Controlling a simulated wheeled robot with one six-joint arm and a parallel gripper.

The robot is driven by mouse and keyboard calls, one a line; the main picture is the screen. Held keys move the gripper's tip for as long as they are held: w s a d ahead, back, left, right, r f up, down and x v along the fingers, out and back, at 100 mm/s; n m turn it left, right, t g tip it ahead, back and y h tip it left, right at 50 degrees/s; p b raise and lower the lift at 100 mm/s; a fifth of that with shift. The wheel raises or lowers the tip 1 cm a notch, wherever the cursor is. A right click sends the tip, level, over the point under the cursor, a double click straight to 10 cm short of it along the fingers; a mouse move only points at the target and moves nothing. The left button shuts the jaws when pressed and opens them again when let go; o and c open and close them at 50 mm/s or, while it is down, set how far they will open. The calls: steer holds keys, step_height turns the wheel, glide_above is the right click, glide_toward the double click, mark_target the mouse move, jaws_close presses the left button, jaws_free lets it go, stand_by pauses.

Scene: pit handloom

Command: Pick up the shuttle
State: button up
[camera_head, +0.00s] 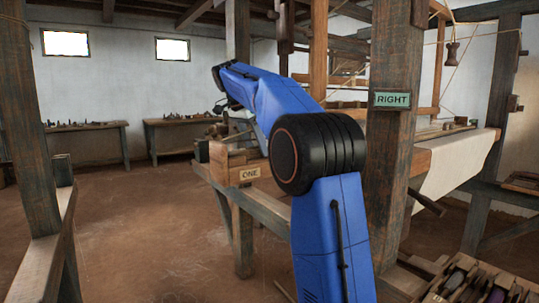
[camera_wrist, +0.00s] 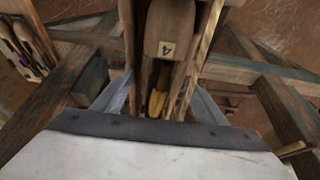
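A wooden shuttle (camera_wrist: 178,20) with a pale tag reading 4 and a yellow part at its lower end lies between long wooden side strips in the wrist view. My gripper (camera_wrist: 158,100) shows two grey-blue fingers set apart on either side of the shuttle and strips. It is open, and no grip on the shuttle shows. Whether the fingers touch the strips I cannot tell. In the head view my blue arm reaches over a wooden box (camera_head: 222,163) near a sign reading ONE. The gripper's fingertips and this shuttle cannot be made out there.
A post with a RIGHT sign (camera_head: 393,100) stands close beside my arm. A wooden beam (camera_head: 265,207) runs below the box. A tray (camera_head: 452,262) of shuttles is at lower right. Benches (camera_head: 85,127) line the back wall. Open floor (camera_head: 150,230) lies left.

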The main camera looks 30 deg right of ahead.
steer(key=c, duration=1.3)
steer(key=shift+o, duration=0.2)
steer(key=shift+r, duration=0.15)
step_height(320, 180, up, 10)
